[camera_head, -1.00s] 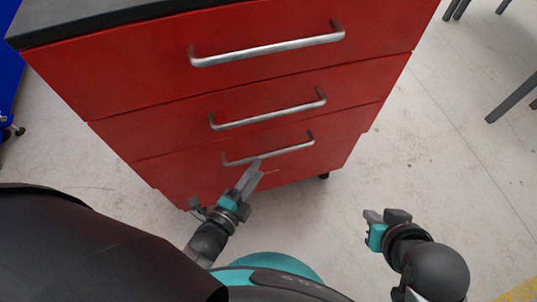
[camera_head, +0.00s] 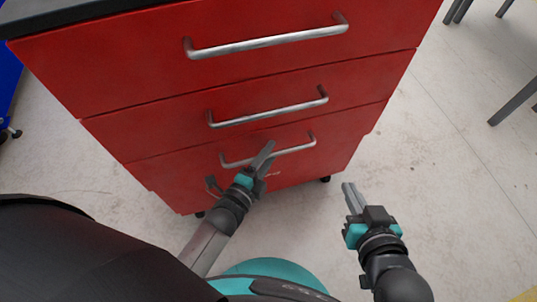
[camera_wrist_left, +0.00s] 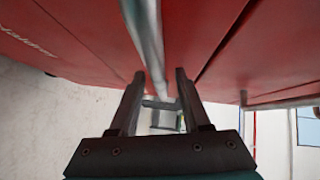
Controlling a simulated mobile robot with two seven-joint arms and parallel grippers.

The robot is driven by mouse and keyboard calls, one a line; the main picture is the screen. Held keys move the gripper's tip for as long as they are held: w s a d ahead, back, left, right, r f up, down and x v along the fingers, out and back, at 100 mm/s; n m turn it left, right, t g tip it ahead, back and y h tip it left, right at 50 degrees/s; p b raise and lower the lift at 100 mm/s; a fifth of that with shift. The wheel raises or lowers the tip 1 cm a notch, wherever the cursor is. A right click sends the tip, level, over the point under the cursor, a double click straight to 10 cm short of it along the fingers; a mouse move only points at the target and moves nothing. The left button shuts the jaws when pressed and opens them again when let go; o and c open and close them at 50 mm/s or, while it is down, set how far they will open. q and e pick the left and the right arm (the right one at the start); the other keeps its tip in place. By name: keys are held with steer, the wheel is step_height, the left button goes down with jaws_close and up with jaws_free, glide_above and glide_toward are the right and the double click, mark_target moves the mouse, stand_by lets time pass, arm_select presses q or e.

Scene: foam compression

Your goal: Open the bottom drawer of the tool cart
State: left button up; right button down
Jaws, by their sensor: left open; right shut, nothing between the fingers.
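The red tool cart (camera_head: 150,178) stands ahead with three drawers in view, each with a metal bar handle. The bottom drawer (camera_head: 330,150) is closed, flush with the others. Its handle (camera_head: 295,150) is partly hidden behind my left gripper (camera_head: 266,158). That gripper is open at the handle's middle. In the left wrist view the handle bar (camera_wrist_left: 147,40) runs down between the two open fingers (camera_wrist_left: 155,95); I cannot tell whether they touch it. My right gripper (camera_head: 350,198) is shut and empty, right of the cart's lower corner and above the floor.
The middle drawer handle (camera_head: 270,114) and top drawer handle (camera_head: 265,42) lie above my left gripper. A blue object (camera_head: 8,70) stands at the far left. The floor (camera_head: 450,170) right of the cart is clear; dark legs (camera_head: 512,102) stand at the far right.

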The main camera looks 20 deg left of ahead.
arm_select(q)
steer(key=shift+c, duration=0.4)
jaws_close()
stand_by(1.1)
